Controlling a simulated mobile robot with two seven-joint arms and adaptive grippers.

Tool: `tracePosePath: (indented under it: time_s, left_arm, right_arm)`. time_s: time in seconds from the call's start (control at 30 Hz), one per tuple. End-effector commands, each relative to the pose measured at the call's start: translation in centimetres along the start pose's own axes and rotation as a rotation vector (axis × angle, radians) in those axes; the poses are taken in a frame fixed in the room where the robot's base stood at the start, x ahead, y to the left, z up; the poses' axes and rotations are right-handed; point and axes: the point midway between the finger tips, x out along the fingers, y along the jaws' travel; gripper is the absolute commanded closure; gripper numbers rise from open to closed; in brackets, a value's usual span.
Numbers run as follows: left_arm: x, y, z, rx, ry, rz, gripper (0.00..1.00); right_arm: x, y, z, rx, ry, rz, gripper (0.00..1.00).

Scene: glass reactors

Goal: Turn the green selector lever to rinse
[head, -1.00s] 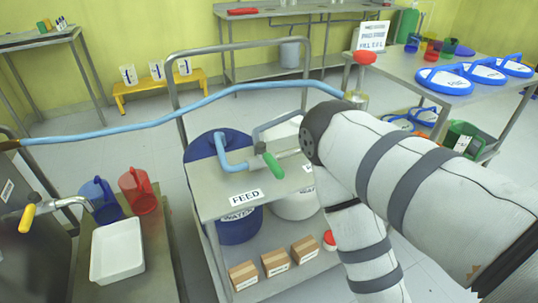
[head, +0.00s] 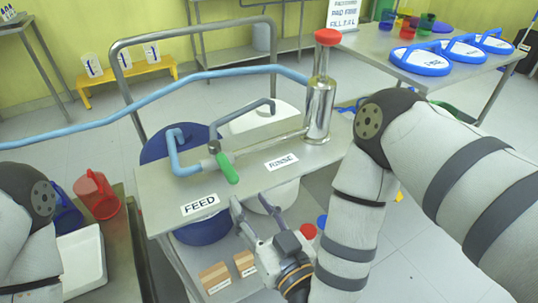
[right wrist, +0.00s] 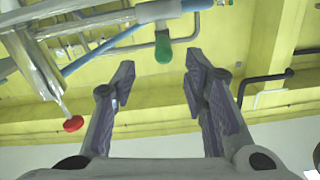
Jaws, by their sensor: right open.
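The green selector lever (head: 228,168) is on a valve on the metal cart top (head: 160,195). Its green grip points toward the cart's front edge, between the FEED label (head: 200,204) and the RINSE label (head: 281,162). My right gripper (head: 258,213) is open and empty, in front of the cart top's front edge and apart from the lever. In the right wrist view the green grip (right wrist: 162,47) shows beyond the gap between the open fingers (right wrist: 160,85). My left gripper is out of view; only part of that arm shows.
A steel cylinder with a red cap (head: 320,100) stands at the cart's back right, joined to the valve by a thin pipe. Blue pipe (head: 178,155) rises beside the valve. Small boxes (head: 215,277) sit on the lower shelf. A red jug (head: 97,195) stands at left.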

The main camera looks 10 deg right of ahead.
Motion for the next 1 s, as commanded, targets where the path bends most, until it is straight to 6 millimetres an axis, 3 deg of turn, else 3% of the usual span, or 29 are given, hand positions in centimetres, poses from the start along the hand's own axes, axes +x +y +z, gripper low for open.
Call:
tracePosePath:
  time_s: [0.13, 0.4, 0.5, 0.67, 0.9, 1.0]
  left_arm:
    - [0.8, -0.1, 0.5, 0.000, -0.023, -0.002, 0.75]
    - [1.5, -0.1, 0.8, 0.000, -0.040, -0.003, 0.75]
    - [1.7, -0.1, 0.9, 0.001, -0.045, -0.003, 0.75]
    - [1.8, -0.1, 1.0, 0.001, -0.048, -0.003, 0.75]
    - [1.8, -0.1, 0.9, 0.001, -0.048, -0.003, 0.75]
    - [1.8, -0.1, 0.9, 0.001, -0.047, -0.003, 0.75]
  right_arm:
    - [2.1, 0.0, -0.2, 0.001, 0.020, 0.002, 0.59]
    - [8.9, 0.1, -0.4, 0.001, 0.018, 0.004, 0.59]
    - [10.6, 0.1, -0.4, 0.002, 0.017, 0.004, 0.59]
    - [11.9, 0.0, -0.5, 0.001, 0.014, 0.002, 0.59]
    - [12.1, 0.0, -0.6, 0.001, 0.015, 0.002, 0.59]
    - [12.1, 0.0, -0.5, 0.001, 0.014, 0.002, 0.82]
